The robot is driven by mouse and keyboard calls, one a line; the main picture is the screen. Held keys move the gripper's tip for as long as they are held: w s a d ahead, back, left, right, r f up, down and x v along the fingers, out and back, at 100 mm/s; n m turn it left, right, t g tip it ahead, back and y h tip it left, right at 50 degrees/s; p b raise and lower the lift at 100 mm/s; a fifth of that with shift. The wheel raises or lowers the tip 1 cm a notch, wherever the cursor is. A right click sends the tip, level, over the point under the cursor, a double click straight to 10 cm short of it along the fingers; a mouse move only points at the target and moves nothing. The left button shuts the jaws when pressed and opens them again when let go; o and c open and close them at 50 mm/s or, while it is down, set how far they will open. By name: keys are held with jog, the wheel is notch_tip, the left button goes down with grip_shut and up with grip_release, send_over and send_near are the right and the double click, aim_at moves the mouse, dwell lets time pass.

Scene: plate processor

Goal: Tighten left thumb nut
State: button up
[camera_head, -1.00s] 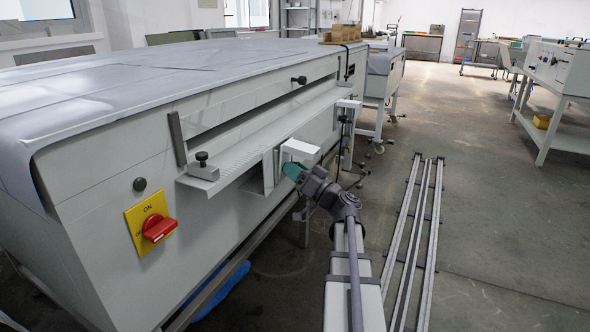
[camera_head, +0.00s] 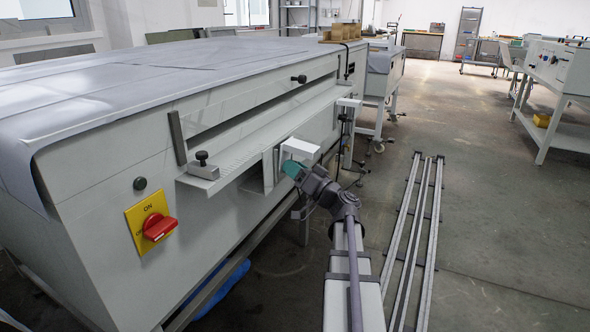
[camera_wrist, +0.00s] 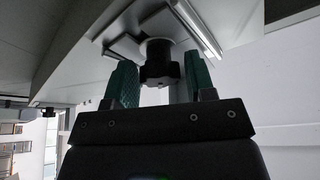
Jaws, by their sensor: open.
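In the wrist view my gripper (camera_wrist: 160,60) has two green fingers, spread apart. A black thumb nut (camera_wrist: 158,74) sits between them under a light metal bracket (camera_wrist: 118,32), with a gap visible at least on its left side. In the head view my gripper (camera_head: 290,168) is at the front of the machine, just under a white block (camera_head: 300,149) below the feed tray. The nut between the fingers is hidden in that view. Another black knob (camera_head: 201,157) stands upright on a grey clamp at the tray's left end.
The plate processor (camera_head: 100,190) fills the left side. Its ribbed feed tray (camera_head: 255,140) juts out above my gripper. A red switch (camera_head: 159,227) on a yellow plate is at the front left. Floor rails (camera_head: 412,235) lie to the right, with open floor beyond.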

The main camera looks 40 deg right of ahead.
jog(key=b+v, duration=0.3)
jog(key=v, duration=0.7)
jog(key=shift+s+b, duration=0.3)
jog(key=shift+s, duration=0.05)
jog(key=shift+d, duration=0.1)
